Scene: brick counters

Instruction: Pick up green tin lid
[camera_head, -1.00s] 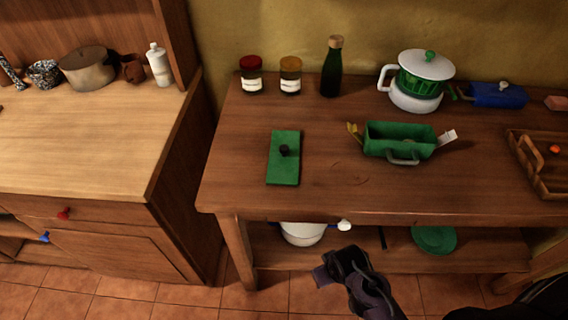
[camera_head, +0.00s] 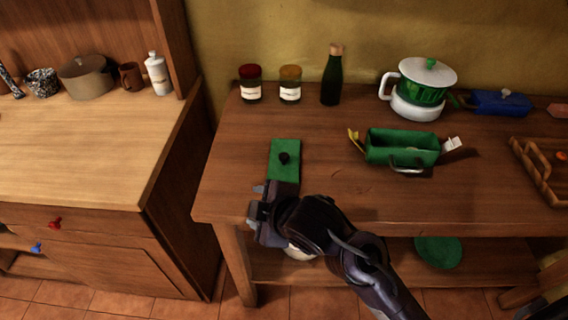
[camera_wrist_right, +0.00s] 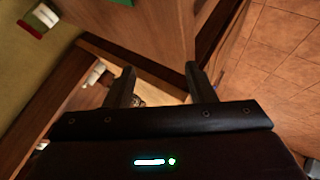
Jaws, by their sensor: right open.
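The green tin lid (camera_head: 290,172) is a flat green rectangle with a dark knob. It lies on the left part of the brown table (camera_head: 330,205), towards its front edge. My right gripper (camera_head: 256,205) is open and empty, just in front of and slightly left of the lid, by the table's front edge. In the right wrist view the two fingers (camera_wrist_right: 158,84) stand apart with nothing between them. A small green patch at that view's top edge may be the lid. My left gripper is not in view.
A green tin box (camera_head: 402,147) with a handle stands right of the lid. Two jars (camera_head: 250,92), a dark bottle (camera_head: 332,80) and a white-and-green pot (camera_head: 420,85) stand behind. A wooden tray (camera_head: 535,165) is at the right. The tabletop around the lid is clear.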

